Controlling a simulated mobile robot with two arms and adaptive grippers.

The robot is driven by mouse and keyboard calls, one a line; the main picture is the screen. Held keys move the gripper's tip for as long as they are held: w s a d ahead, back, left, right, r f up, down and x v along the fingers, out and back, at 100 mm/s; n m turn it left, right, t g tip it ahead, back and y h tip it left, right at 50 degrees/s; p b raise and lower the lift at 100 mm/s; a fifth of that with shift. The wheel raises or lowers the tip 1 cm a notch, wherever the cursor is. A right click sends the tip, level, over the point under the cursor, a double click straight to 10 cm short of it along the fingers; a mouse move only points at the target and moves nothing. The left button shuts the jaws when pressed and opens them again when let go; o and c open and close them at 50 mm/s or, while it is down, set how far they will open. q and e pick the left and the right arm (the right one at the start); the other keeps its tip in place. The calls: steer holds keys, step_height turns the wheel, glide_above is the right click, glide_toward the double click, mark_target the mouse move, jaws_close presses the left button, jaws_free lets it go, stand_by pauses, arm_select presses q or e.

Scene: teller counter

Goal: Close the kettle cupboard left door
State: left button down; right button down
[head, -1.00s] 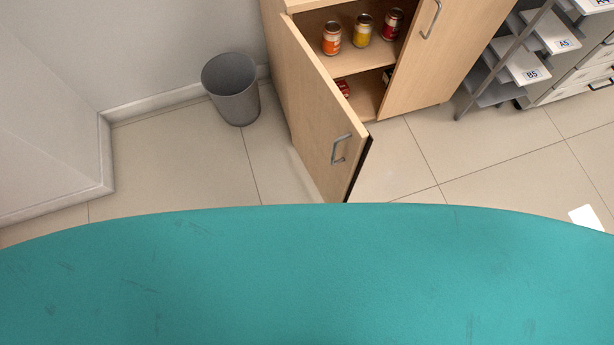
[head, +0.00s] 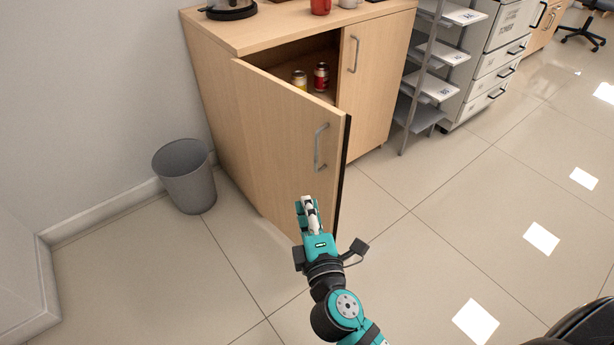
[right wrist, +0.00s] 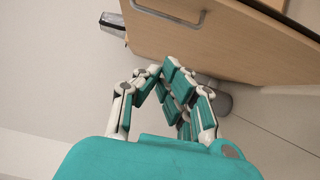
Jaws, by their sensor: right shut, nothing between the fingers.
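The kettle cupboard (head: 212,98) is light wood and stands against the wall. Its left door (head: 285,165) is partly open, swung out toward me, with a grey bar handle (head: 320,147). The right door (head: 372,85) looks closed. A dark kettle base (head: 231,10) shows on the cupboard top, cut by the frame edge. My right gripper (head: 307,203) is shut and empty, in front of the lower part of the left door, below its handle; contact cannot be told. In the right wrist view the shut fingers (right wrist: 172,80) are close to the wooden door (right wrist: 225,40). My left gripper is not in view.
A grey waste bin (head: 186,177) stands on the floor left of the cupboard. Cans (head: 321,76) stand inside. A red mug (head: 320,6) is on top. A paper rack (head: 425,85) and grey drawers (head: 495,60) are to the right. Floor in front is clear.

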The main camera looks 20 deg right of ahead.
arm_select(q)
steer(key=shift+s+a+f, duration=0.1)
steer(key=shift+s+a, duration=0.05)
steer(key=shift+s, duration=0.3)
arm_select(e)
steer(key=w+d, duration=0.3)
steer(key=w, duration=0.8)
steer(key=shift+d, duration=0.4)
